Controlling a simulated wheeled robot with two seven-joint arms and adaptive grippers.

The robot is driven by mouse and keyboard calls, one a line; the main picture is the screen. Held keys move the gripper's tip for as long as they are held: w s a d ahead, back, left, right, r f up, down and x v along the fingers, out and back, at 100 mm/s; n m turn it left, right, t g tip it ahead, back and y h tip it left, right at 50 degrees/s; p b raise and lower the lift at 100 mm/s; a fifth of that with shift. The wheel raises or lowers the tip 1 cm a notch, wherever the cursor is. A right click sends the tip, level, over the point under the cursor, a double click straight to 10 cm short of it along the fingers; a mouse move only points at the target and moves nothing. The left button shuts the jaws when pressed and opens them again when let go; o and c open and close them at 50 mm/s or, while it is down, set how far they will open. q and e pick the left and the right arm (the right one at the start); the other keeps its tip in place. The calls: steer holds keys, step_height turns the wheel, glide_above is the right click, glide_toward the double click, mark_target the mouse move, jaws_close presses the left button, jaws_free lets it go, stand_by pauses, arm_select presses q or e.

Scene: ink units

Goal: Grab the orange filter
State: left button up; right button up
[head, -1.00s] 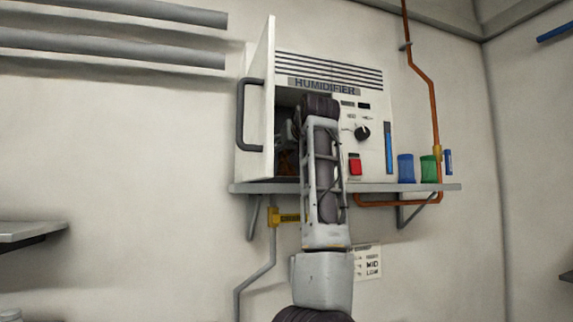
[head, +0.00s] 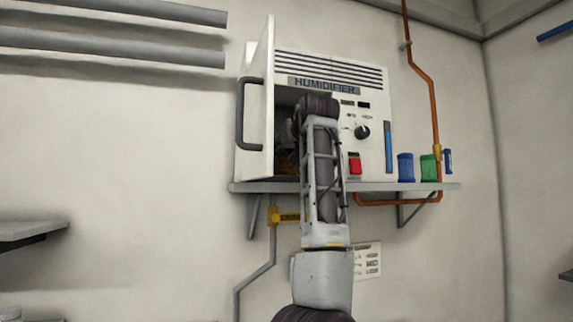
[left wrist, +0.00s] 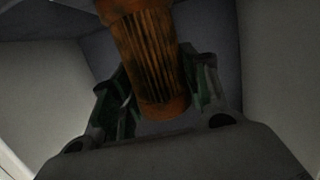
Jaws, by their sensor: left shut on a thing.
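The orange filter (left wrist: 148,55) is a ribbed orange-brown cylinder with plain end caps, seen in the left wrist view. It is tilted in that view, and its top end runs out of the frame. My left gripper (left wrist: 162,88) has its green-and-grey fingers on either side of the filter's lower part and is shut on it. In the head view my left arm reaches into the open compartment of the white humidifier (head: 372,88), and the arm and shadow hide most of the gripper. Only a dim orange-brown patch of the filter (head: 286,162) shows there. My right gripper is not in view.
The humidifier door (head: 257,120) with its dark handle (head: 241,115) stands open left of my arm. The unit rests on a wall shelf (head: 385,187). Blue (head: 405,167) and green (head: 428,168) containers and an orange pipe (head: 434,105) stand to the right.

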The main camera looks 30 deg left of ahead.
arm_select(q)
steer(key=shift+r, duration=0.15)
steer(key=shift+s+d+r+b, duration=0.15)
steer(key=shift+r+b, duration=0.15)
steer(key=shift+r, duration=3.1)
steer(key=f+b+v, duration=0.1)
steer(key=b+v, duration=0.1)
steer(key=v, duration=0.7)
steer(key=f+b+v, duration=0.2)
steer(key=v, duration=0.8)
steer(key=shift+s+d+f+b, duration=0.25)
steer(key=shift+s+d+b, duration=0.1)
steer(key=shift+s+b, duration=0.05)
